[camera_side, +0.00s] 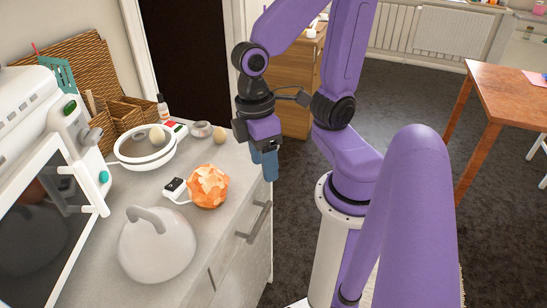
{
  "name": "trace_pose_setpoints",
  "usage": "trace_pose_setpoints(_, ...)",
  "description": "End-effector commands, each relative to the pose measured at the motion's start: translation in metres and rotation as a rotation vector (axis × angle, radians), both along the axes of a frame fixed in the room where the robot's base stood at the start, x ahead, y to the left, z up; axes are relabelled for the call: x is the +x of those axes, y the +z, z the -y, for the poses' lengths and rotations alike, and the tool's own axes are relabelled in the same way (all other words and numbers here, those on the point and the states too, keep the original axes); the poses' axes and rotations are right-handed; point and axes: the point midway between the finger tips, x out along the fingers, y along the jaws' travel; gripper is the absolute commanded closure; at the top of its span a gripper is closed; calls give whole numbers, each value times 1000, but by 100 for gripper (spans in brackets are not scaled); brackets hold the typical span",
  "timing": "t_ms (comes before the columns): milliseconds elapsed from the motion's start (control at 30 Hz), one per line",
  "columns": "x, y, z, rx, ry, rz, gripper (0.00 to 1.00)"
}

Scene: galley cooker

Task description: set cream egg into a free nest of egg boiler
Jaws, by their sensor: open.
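The egg boiler (128,158) is a round white appliance with a dark inner plate, open at the top, on the counter at the left. A pale cream egg (157,135) sits in it; the individual nests are too small to make out. A tan-cream egg (219,136) is on the counter to the right of the boiler, beside a small grey pot. My gripper (266,172) has blue fingers pointing down and is open, with nothing seen between them. It hangs near the counter's right edge, in front of and to the right of the tan-cream egg, apart from it.
A white domed lid with a handle (157,252) and an orange faceted ball (208,187) stand nearer the camera. A small black-and-white device (174,185) lies beside the ball. The grey pot (201,129), a bottle (162,109) and wicker baskets (125,113) are behind. A white oven (45,190) stands left.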

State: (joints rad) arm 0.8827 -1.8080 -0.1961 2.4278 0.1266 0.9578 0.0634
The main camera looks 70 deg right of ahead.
Motion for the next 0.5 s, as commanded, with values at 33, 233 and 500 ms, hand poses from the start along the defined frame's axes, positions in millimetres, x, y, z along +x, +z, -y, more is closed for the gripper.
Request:
trace_pose_setpoints(33,-7,1,2,5,92,37,43)
trace_pose_setpoints(233,-18,2,6,15,289,121,43)
trace_pose_setpoints(500,-19,2,7,15,314,131,43)
